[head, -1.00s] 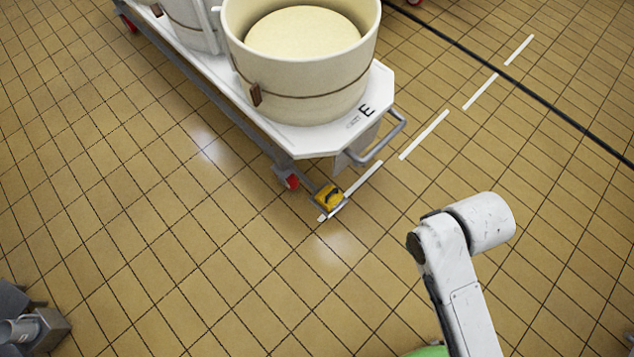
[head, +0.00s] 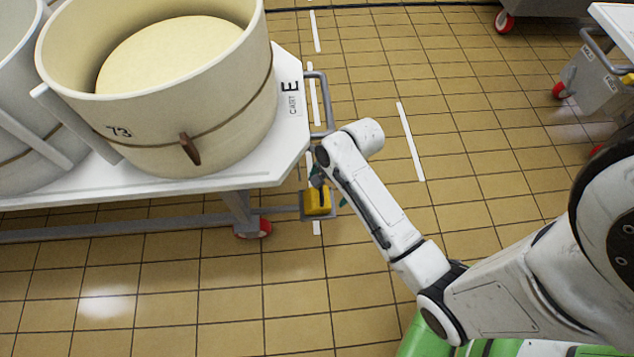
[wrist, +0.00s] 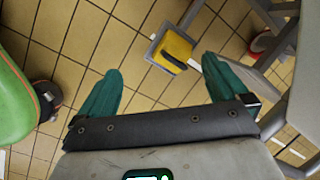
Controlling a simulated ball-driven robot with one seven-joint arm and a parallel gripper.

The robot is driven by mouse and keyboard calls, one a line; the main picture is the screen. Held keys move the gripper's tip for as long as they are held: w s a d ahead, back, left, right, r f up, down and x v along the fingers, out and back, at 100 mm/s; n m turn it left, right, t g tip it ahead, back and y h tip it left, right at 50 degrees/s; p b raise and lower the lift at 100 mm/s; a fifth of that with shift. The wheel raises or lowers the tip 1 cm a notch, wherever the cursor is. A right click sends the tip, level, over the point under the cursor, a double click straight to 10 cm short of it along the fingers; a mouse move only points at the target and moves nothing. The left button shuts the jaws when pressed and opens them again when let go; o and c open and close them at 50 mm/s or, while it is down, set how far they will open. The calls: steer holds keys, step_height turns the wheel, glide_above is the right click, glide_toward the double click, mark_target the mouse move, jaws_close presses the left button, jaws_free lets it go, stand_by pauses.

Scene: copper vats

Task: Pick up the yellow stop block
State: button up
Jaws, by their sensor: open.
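The yellow stop block (head: 315,201) sits on a small grey plate (head: 304,213) low at the near right corner of cart E. In the wrist view the yellow stop block (wrist: 173,48) has a dark slot or handle and lies ahead of my gripper, between the lines of its teal fingers. My gripper (wrist: 163,80) is open and empty, with the fingers wide apart. In the head view my gripper (head: 330,188) is mostly hidden behind my arm's end, with bits of teal showing close beside the block. The exact gap to the block cannot be told.
Cart E (head: 292,130) carries cream vats (head: 225,120) and has a grey handle bar (head: 325,105) and a red caster (head: 255,230). A second cart (head: 600,90) stands at the upper right. Tiled floor in front of cart E is clear.

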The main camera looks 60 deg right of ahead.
mark_target(317, 197)
steer(key=w+d+f+m+b, duration=0.1)
steer(key=f+m+b, duration=0.1)
steer(key=f+m, duration=0.1)
steer(key=d+f+m+b, duration=0.2)
steer(key=f+m, duration=0.1)
steer(key=f, duration=0.1)
steer(key=w+d+f+m+t+b, duration=0.1)
steer(key=d+f+m+b, duration=0.1)
steer(key=f, duration=0.2)
steer(key=shift+w+d+m+y, duration=0.15)
steer(key=shift+w+m+y, duration=0.15)
steer(key=shift+w+m, duration=0.1)
steer(key=b+x, duration=0.3)
steer(key=x, duration=0.2)
steer(key=shift+f, duration=0.3)
steer(key=b+x, duration=0.3)
steer(key=x, duration=0.2)
steer(key=shift+d+b, duration=0.25)
steer(key=shift+b, duration=0.15)
steer(key=shift+r, duration=0.1)
steer(key=shift+c, duration=0.4)
steer(key=c, duration=1)
steer(key=shift+r, duration=0.1)
